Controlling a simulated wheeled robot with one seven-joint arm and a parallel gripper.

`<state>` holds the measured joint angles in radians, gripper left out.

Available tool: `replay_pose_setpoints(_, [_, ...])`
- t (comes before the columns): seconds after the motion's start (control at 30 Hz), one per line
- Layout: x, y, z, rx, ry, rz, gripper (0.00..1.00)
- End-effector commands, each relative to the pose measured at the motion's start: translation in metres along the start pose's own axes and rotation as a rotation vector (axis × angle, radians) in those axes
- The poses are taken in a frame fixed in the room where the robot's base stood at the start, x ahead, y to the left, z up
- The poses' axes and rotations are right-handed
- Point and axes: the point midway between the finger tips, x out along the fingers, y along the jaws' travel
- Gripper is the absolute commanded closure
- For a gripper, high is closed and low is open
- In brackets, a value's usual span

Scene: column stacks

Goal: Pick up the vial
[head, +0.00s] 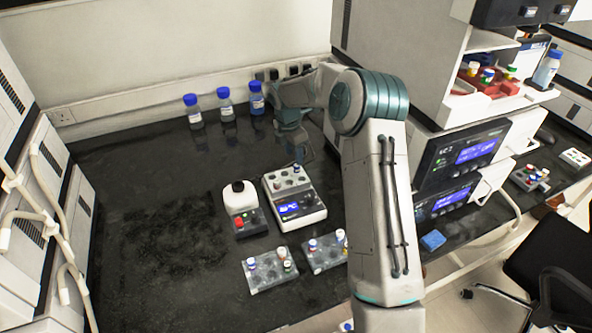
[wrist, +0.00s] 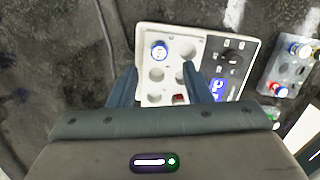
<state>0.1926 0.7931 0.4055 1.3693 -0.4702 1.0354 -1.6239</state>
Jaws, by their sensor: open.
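A white heating block (head: 297,206) with a blue display stands on the dark bench, with small vials in its top wells. In the wrist view its well plate (wrist: 170,68) holds a blue-and-white-capped vial (wrist: 159,50) in an upper well and a red-topped vial (wrist: 180,98) in a lower one. Which vial is meant I cannot tell. My gripper (wrist: 159,70) is open and empty above the plate, its two fingers on either side of the wells. In the head view my gripper (head: 300,155) is just behind the block, partly blended with the dark bench.
Two clear racks (head: 270,274) (head: 322,256) with several capped vials stand in front of the block. A small mixer (head: 243,208) is close on its left. Blue-capped bottles (head: 193,112) line the back wall. The left bench is clear; instruments (head: 465,155) stand right.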

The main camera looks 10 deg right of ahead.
Motion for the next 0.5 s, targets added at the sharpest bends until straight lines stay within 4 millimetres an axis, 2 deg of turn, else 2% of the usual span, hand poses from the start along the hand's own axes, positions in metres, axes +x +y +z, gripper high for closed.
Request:
replay_pose_setpoints(0.33, [0.043, 0.0, 0.005, 0.001, 0.001, -0.003, 0.55])
replay_pose_setpoints(0.5, [0.052, 0.0, 0.005, 0.002, 0.0, 0.0, 0.55])
